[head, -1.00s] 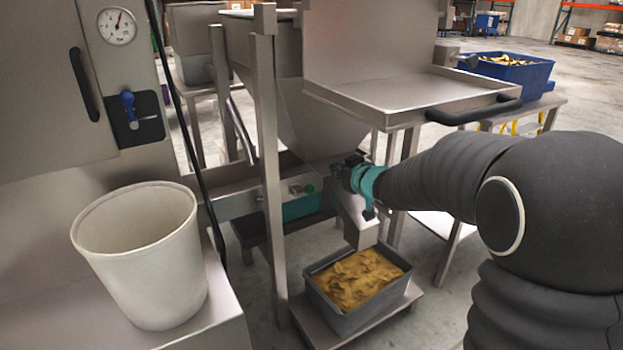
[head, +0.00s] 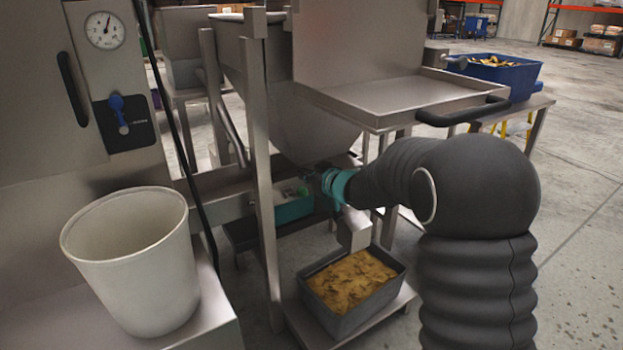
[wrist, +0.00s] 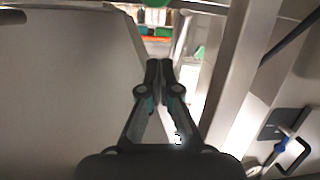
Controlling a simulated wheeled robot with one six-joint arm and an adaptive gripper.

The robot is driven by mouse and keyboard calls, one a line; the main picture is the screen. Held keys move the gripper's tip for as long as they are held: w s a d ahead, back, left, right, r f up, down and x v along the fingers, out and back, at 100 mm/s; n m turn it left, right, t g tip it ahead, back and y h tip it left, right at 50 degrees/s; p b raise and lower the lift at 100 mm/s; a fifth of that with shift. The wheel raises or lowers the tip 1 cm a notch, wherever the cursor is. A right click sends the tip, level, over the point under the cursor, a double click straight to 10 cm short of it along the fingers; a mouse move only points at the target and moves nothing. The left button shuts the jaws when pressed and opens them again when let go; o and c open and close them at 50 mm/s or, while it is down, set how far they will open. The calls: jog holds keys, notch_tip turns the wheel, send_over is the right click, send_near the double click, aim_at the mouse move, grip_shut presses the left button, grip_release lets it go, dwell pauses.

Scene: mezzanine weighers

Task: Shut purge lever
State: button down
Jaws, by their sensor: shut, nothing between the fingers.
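The blue lever (head: 117,105) sits on a dark plate on the steel cabinet at the left of the head view, its knob upward above a pale round pivot. In the wrist view a blue lever on a dark plate shows at the lower right (wrist: 286,136). My gripper (wrist: 159,66) is shut and empty in the wrist view, with its fingertips together beside a large steel panel and well away from the lever. In the head view my arm reaches under the hopper, and the fingers are mostly hidden behind the teal wrist.
A white bucket (head: 130,262) stands on a steel ledge below the cabinet. A steel post (head: 262,190) and a hanging black cable (head: 182,130) stand between my arm and the lever. A grey bin of yellow chips (head: 340,322) sits below the chute. A gauge (head: 105,30) is above the lever.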

aim_at(301, 189)
jog(key=w+f, duration=0.1)
jog(key=w+a+f, duration=0.2)
jog(key=f, duration=0.1)
jog(key=shift+w+b, duration=0.15)
jog(key=shift+b, duration=0.2)
jog(key=shift+s+d+f, duration=0.25)
jog(key=shift+f, duration=0.15)
jog(key=shift+f, duration=0.1)
